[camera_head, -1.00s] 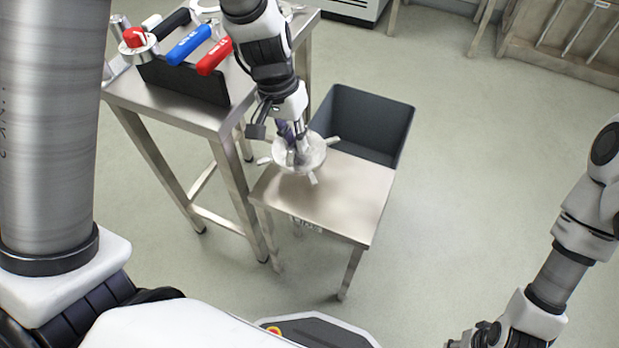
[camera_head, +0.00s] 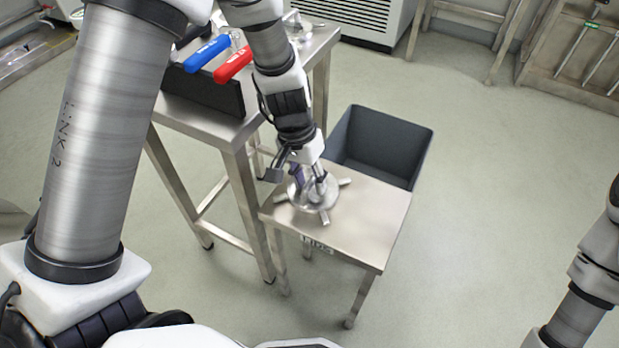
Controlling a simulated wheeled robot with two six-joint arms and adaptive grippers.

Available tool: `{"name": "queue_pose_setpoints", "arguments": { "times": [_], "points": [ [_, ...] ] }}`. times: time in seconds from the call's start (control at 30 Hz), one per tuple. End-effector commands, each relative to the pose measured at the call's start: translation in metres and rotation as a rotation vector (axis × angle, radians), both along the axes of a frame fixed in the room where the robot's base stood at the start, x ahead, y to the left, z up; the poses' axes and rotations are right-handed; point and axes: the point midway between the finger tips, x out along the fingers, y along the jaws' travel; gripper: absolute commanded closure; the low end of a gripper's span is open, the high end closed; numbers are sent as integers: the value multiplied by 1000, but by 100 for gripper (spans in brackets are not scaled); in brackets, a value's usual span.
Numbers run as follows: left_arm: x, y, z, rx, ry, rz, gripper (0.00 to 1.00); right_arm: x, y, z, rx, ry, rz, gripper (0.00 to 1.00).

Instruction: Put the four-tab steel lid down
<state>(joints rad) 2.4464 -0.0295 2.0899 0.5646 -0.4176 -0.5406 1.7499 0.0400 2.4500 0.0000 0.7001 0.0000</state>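The four-tab steel lid (camera_head: 326,203) is a round metal disc with tabs sticking out at its rim. It is at the left part of the low steel table (camera_head: 365,222), flat, on or just above the top; I cannot tell if it touches. My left gripper (camera_head: 316,188) points down at the lid's middle and appears shut on it, though the fingertips are partly hidden. The table has a label on its front edge. My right arm shows at the right edge, but its gripper is out of view.
A dark grey open bin (camera_head: 385,145) stands behind the low table. A taller steel table (camera_head: 190,112) at the left bears a dark box with a blue handle (camera_head: 207,53) and a red handle (camera_head: 235,64). The right part of the low table is bare.

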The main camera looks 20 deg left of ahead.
Motion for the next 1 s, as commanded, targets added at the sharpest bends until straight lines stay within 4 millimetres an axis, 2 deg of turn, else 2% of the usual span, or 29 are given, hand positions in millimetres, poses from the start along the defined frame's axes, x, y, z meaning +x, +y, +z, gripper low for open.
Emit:
{"name": "queue_pose_setpoints", "arguments": {
  "times": [0.13, 0.23, 0.5, 0.7, 1.0],
  "points": [
    [0, 0, 3, 0, 0, 0, 61, 0, 0, 2, 0, 0, 0, 60],
    [1, 1, 14, -1, -3, 2, 61, 0, 0, 9, 0, 0, 0, 60],
    [2, 14, 81, -2, -5, 1, 61, 0, 0, 43, 0, 0, 0, 60],
    [1, 22, 116, -2, -2, -1, 61, 0, 0, 55, 0, 0, 0, 60],
    [1, 23, 121, -1, 0, 0, 61, 0, 0, 55, 0, 0, 0, 60]
  ]
}}
